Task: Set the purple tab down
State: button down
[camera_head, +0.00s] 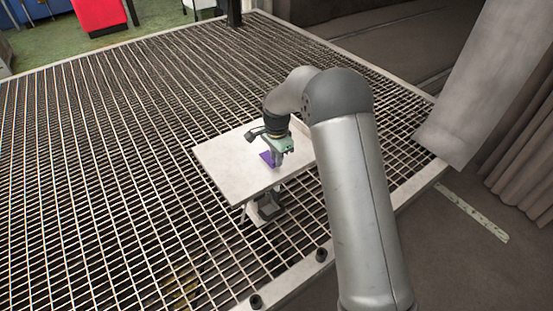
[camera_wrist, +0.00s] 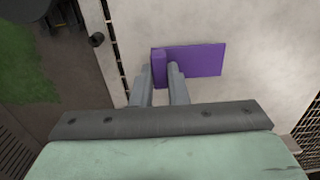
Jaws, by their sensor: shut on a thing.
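The purple tab (camera_wrist: 203,59) is a flat rectangle with a raised block at its left end in the wrist view. My gripper (camera_wrist: 164,75) is shut on that raised block, with a finger on either side. In the head view the tab (camera_head: 267,158) shows at my gripper (camera_head: 277,160), over the white tabletop (camera_head: 226,159). Part of the tab is hidden behind the gripper there. I cannot tell whether the tab touches the tabletop.
The small table stands on a large metal grating (camera_head: 110,150) with a pale rim. Bare tabletop lies around the tab. Two dark knobs (camera_head: 322,255) sit on the near rim. A red object (camera_head: 98,15) stands far back left.

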jog(key=shift+f, duration=0.5)
jog(key=shift+f, duration=0.2)
jog(key=c, duration=1.4)
grip_release()
jog(key=shift+c, duration=0.2)
jog(key=shift+r, duration=0.15)
